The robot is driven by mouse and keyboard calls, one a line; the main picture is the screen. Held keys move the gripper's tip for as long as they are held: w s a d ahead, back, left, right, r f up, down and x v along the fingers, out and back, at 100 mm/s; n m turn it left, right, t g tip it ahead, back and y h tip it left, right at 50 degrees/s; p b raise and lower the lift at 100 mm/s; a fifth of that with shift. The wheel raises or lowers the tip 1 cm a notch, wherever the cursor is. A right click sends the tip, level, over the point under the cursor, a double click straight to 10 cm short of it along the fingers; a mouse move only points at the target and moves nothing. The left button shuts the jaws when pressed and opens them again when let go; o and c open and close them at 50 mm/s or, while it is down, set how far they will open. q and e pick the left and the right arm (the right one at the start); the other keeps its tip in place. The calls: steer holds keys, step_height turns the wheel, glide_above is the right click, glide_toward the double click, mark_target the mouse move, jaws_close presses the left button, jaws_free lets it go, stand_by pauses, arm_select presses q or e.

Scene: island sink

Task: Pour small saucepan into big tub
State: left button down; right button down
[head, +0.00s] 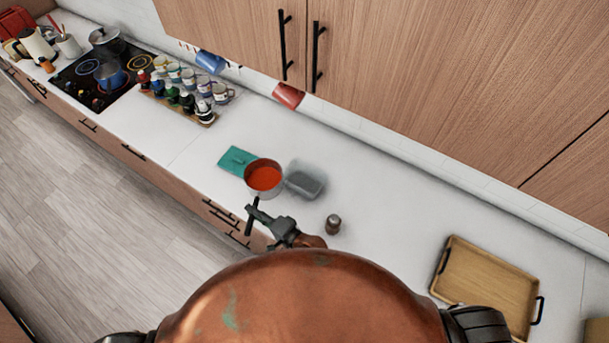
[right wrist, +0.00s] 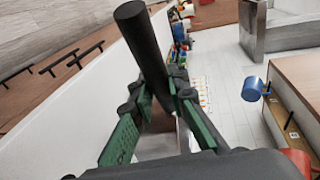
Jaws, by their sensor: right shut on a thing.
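A small metal saucepan (head: 264,179) with orange-red contents is at the middle of the counter in the head view, and looks upright. I cannot tell whether it touches the counter. My right gripper (head: 254,210) is shut on its dark handle; in the right wrist view the black handle (right wrist: 141,45) runs between the green-padded fingers (right wrist: 160,118). The tub (head: 305,184), a translucent grey container, stands just right of the saucepan, its inside hard to make out. My left gripper is not in view.
A teal board (head: 233,160) lies partly behind the saucepan. A brown shaker (head: 333,224) stands right of it, and a wooden tray (head: 485,280) lies farther right. Bottles and mugs (head: 188,90) and a stove (head: 103,75) are at the left. Cabinets (head: 420,70) hang above.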

steer(key=shift+r, duration=0.2)
steer(key=w+d+r+m+t+y+b, duration=0.2)
steer(key=w+d+r+m+y+b, duration=0.1)
steer(key=d+r+m+b, duration=0.4)
steer(key=shift+d+t+y+b, duration=0.35)
steer(key=shift+d+b, duration=1.25)
steer(key=shift+b, duration=0.6)
steer(key=shift+w+d+r+m+t+b, duration=0.2)
steer(key=shift+d+r+m+t+b, duration=0.2)
steer(key=shift+d+b, duration=0.15)
steer(key=shift+w+d+f+m+t+b, duration=0.15)
steer(key=shift+d+m+t+b, duration=0.4)
steer(key=shift+b, duration=0.65)
steer(key=shift+w+d+r+m+t+b, duration=0.1)
steer(key=shift+w+d+m+t+b, duration=0.1)
steer(key=shift+d+m+b, duration=0.6)
stand_by(0.7)
steer(key=shift+w+d+f+m+t+b, duration=0.2)
steer(key=shift+d+m+t+b, duration=0.25)
steer(key=shift+m+b, duration=0.5)
steer(key=shift+w+d+f+m+t+b, duration=0.15)
steer(key=shift+d+m+t+b, duration=0.35)
steer(key=shift+b, duration=0.8)
